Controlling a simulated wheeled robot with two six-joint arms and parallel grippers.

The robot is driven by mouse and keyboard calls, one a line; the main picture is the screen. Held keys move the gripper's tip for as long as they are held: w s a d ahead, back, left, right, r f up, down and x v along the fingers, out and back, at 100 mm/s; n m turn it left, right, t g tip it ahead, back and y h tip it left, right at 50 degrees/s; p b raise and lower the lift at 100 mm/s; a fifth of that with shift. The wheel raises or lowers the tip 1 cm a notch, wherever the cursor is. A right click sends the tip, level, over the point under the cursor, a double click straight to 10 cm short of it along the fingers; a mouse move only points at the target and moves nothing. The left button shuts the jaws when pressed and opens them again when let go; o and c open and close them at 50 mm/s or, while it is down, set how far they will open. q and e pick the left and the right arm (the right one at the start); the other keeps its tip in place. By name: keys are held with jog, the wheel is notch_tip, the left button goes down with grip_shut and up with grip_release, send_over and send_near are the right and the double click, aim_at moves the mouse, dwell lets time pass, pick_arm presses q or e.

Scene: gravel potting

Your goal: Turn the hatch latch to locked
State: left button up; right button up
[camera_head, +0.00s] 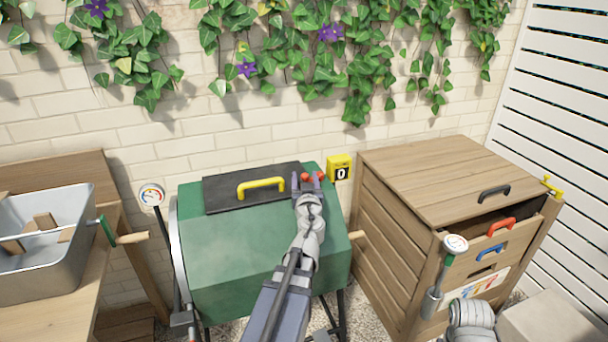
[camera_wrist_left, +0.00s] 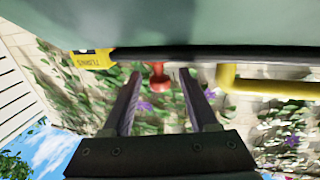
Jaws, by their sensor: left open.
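The red hatch latch (camera_head: 306,176) sits at the right end of the black hatch (camera_head: 225,196) on top of the green drum (camera_head: 230,250). My left gripper (camera_head: 307,183) is at the latch with its fingers apart, one on each side of it. In the left wrist view, the red latch (camera_wrist_left: 158,76) shows between the open fingertips (camera_wrist_left: 160,88), with no clear contact. The fingers partly cover the latch in the head view, so its exact turn is hard to tell. My right gripper is not in view.
A yellow hatch handle (camera_head: 261,187) rises left of my gripper. A yellow counter reading 0 (camera_head: 340,168) is close on the right. A wooden drawer cabinet (camera_head: 440,180) stands right of the drum. A bench with a metal tub (camera_head: 75,245) is at the left.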

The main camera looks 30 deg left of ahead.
pick_arm(q)
jog(key=v, duration=0.4)
jog(key=shift+d, duration=0.1)
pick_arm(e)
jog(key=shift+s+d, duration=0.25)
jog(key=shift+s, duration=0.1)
